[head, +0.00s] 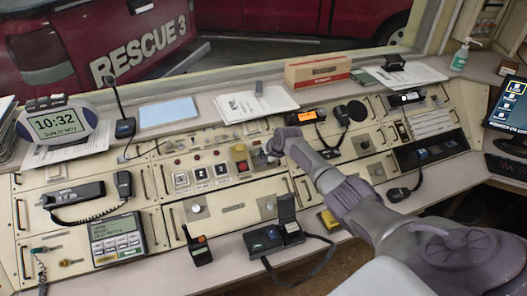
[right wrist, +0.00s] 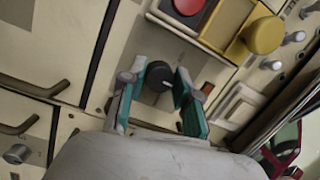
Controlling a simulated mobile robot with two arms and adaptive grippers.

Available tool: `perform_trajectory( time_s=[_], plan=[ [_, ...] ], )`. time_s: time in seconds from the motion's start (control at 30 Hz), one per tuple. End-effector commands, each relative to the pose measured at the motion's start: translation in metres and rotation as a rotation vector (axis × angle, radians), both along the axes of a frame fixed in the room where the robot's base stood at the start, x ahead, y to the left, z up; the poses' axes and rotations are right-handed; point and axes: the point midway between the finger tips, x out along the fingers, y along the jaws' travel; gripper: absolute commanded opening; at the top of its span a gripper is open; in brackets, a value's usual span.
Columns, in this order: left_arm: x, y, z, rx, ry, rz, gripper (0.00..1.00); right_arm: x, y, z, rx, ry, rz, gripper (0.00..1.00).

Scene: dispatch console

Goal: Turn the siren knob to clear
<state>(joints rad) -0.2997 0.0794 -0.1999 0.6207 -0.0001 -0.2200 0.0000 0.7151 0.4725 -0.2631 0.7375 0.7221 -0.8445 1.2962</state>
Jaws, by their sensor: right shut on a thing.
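The siren knob is a round black knob (right wrist: 158,76) with a short white mark on its face, on the cream console panel in the right wrist view. My right gripper (right wrist: 160,100) has its teal-padded fingers on either side of this knob, shut on it. The mark points to the lower right of the wrist picture; no lettering around the knob is readable. In the head view my right gripper (head: 272,148) is at the panel right of the red and yellow buttons, and the gripper hides the knob there. My left gripper is not in view.
Dark panel handles (right wrist: 40,88) stick out nearby.

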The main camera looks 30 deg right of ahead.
Motion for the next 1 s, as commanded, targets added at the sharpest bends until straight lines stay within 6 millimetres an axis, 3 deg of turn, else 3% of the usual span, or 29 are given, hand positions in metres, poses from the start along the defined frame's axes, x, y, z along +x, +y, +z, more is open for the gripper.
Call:
perform_trajectory(
  time_s=[0.03, 0.5, 1.0],
  plan=[
    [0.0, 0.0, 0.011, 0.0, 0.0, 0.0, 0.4, -0.001, 0.001, 0.004, 0.027, -0.002, -0.038, 0.0],
    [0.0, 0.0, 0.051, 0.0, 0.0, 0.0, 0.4, -0.001, 0.002, 0.003, 0.263, -0.059, -0.413, 0.0],
    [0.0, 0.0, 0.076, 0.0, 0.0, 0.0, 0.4, 0.0, 0.002, 0.0, 0.475, -0.109, -0.751, 0.0]
  ],
)
